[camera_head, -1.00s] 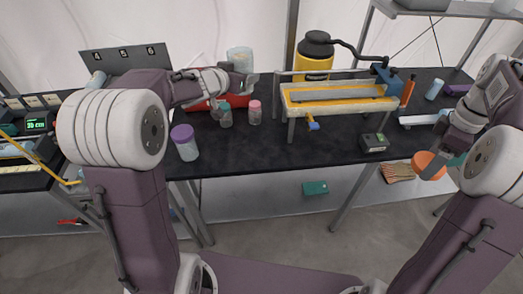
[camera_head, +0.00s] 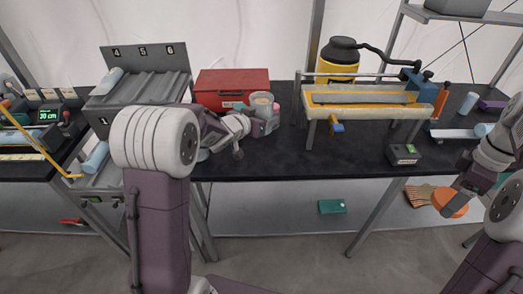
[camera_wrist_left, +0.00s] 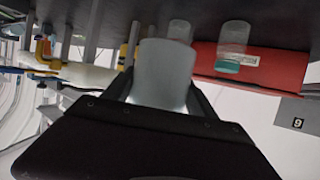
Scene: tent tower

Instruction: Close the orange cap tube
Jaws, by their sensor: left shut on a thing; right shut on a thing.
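My left gripper (camera_head: 256,120) is shut on a clear, whitish tube (camera_head: 262,101), held in front of the red box; its open rim shows in the head view. In the left wrist view the tube (camera_wrist_left: 164,72) sits between the two dark fingers. My right gripper (camera_head: 463,189) is shut on a round orange cap (camera_head: 450,204) at the far right, in front of the table edge. The tube and the cap are far apart. The right fingertips are partly hidden by the cap.
The red box (camera_head: 232,80) and a grey rack (camera_head: 145,85) stand at the back left. A yellow-framed stand (camera_head: 365,105), a yellow container (camera_head: 338,62) and a small black device (camera_head: 403,154) are to the right. A teal-capped jar (camera_wrist_left: 233,48) is near the tube. The dark table's middle is clear.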

